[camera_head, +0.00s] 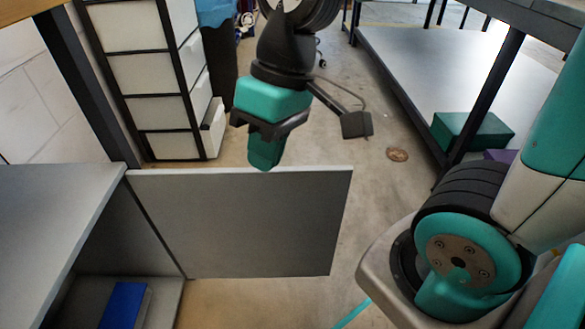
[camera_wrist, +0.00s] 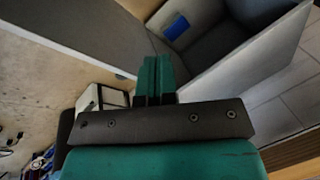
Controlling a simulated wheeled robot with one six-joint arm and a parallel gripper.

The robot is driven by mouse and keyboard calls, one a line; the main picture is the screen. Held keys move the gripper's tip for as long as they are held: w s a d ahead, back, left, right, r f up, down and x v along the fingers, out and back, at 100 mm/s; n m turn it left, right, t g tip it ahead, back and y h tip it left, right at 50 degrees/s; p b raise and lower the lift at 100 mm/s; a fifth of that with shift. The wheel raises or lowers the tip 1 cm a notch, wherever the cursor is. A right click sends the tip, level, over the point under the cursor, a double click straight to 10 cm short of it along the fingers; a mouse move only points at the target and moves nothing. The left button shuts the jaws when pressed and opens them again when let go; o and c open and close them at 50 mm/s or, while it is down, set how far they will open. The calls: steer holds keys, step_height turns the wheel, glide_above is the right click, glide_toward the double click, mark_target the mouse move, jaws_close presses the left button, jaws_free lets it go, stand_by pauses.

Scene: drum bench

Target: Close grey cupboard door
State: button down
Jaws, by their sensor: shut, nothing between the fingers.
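The grey cupboard (camera_head: 48,205) stands at the left in the head view. Its grey door (camera_head: 245,225) stands wide open, swung out to the right, with a blue object (camera_head: 124,304) visible inside the cupboard. My gripper (camera_head: 264,160) is shut and empty. In the head view its teal fingertips overlap the door's top edge near the middle, on the far side; I cannot tell whether they touch it. In the wrist view the shut fingers (camera_wrist: 157,75) point toward the open cupboard (camera_wrist: 245,65), where the blue object (camera_wrist: 176,27) shows.
A drawer unit (camera_head: 150,80) with pale fronts stands behind the door at the left. A workbench with a grey lower shelf (camera_head: 430,70) is at the right, with a green box (camera_head: 472,135) on it. A small brown round item (camera_head: 397,154) lies on the open floor between.

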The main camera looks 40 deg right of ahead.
steer(key=w+d+f+m+g+h+p, duration=0.1)
steer(key=w+d+f+m+g+p, duration=0.15)
steer(key=w+d+m, duration=0.65)
steer(key=w+d+f+m+p, duration=0.1)
steer(key=w+d+f+m, duration=0.1)
steer(key=w+d+f, duration=0.4)
steer(key=w+d+f+m+p, duration=0.1)
steer(key=w+d+f, duration=0.25)
steer(key=d, duration=0.45)
steer(key=s+a+f+b, duration=0.4)
steer(key=s+f, duration=0.3)
steer(key=f, duration=0.2)
steer(key=shift+a+g+b, duration=0.15)
steer(key=shift+g+b, duration=0.25)
steer(key=shift+g, duration=0.05)
